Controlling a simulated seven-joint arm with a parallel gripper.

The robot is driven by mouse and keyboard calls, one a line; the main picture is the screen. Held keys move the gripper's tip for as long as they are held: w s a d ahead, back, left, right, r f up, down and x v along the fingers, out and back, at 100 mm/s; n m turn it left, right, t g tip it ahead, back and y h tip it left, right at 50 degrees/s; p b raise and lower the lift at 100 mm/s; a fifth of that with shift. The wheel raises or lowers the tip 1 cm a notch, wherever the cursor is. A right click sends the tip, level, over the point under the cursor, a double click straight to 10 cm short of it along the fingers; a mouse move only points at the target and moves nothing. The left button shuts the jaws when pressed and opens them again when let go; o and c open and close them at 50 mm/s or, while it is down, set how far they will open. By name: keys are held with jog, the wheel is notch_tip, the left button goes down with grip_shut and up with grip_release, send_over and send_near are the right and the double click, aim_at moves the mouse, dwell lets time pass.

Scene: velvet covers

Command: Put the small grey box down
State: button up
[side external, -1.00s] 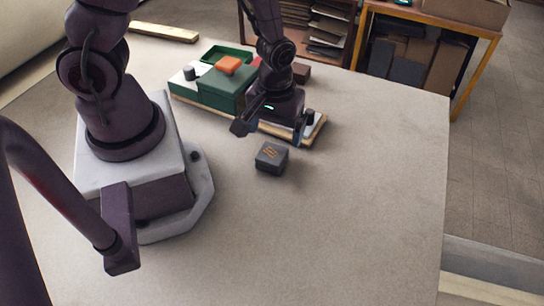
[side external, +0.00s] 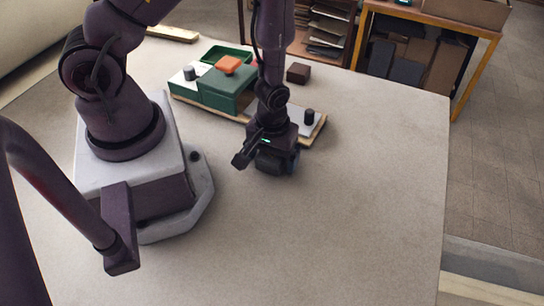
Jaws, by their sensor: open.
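The small grey box (side external: 274,165) is on the bare table top, just in front of the wooden board. It is mostly hidden behind and under my gripper, and only a dark part of it shows. My gripper (side external: 277,163) points down right at the box, low over the table. Its jaws are open, with a finger visible at the right side of the box. I cannot tell whether the fingers touch it.
A wooden board (side external: 312,136) behind carries a green open box (side external: 226,86) with an orange block (side external: 228,65) and dark knobs. A dark brown block (side external: 298,72) sits behind it. The table's (side external: 360,210) right and front are clear.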

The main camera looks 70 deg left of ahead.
jog(key=c, duration=1.1)
jog(key=shift+r, duration=0.1)
